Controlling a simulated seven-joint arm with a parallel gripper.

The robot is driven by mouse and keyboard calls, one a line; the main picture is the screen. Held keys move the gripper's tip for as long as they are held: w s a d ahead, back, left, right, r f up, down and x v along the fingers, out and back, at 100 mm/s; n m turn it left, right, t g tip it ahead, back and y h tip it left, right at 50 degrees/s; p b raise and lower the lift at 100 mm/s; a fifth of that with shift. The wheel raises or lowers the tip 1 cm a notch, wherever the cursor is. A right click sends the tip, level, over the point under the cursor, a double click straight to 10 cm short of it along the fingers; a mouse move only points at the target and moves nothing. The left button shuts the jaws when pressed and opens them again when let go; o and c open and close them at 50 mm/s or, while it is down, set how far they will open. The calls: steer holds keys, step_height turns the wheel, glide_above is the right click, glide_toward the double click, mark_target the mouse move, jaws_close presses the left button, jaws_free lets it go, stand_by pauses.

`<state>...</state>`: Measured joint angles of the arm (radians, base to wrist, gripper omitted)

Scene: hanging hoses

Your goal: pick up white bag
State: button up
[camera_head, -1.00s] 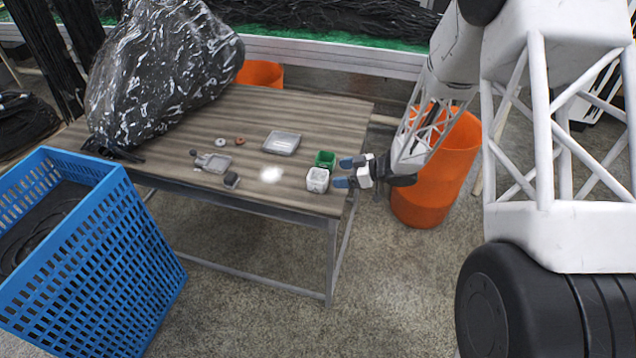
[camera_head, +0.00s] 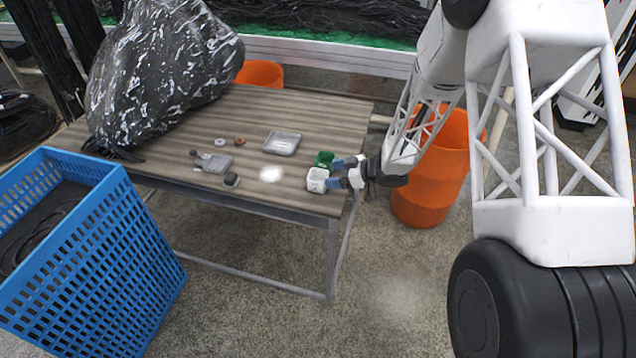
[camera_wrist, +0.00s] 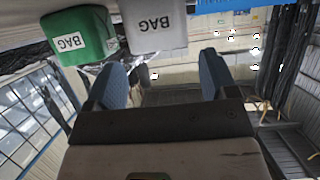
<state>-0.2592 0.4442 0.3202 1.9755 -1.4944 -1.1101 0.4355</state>
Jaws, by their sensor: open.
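The white bag (camera_head: 317,180) is a small box-like block standing near the right front edge of the wooden table. In the wrist view the white bag (camera_wrist: 154,26) shows at the top, with "BAG" printed on it, beyond my open fingers. A green bag (camera_head: 325,159) stands just behind it; in the wrist view the green bag (camera_wrist: 78,36) is to its left. My gripper (camera_head: 335,173) is open and empty at the right side of the white bag, its blue fingertips very close to it. I cannot tell whether they touch.
The wooden table (camera_head: 250,120) also holds a grey tray (camera_head: 281,143), a small scale-like tray (camera_head: 216,163) and small rings. A large black wrapped bundle (camera_head: 160,75) fills its left back. A blue crate (camera_head: 95,260) stands front left, an orange bin (camera_head: 430,195) right.

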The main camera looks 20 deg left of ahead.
mark_target(310, 176)
steer(key=shift+a, duration=0.1)
steer(key=shift+x, duration=2.5)
steer(key=shift+c, duration=0.3)
steer(key=c, duration=0.6)
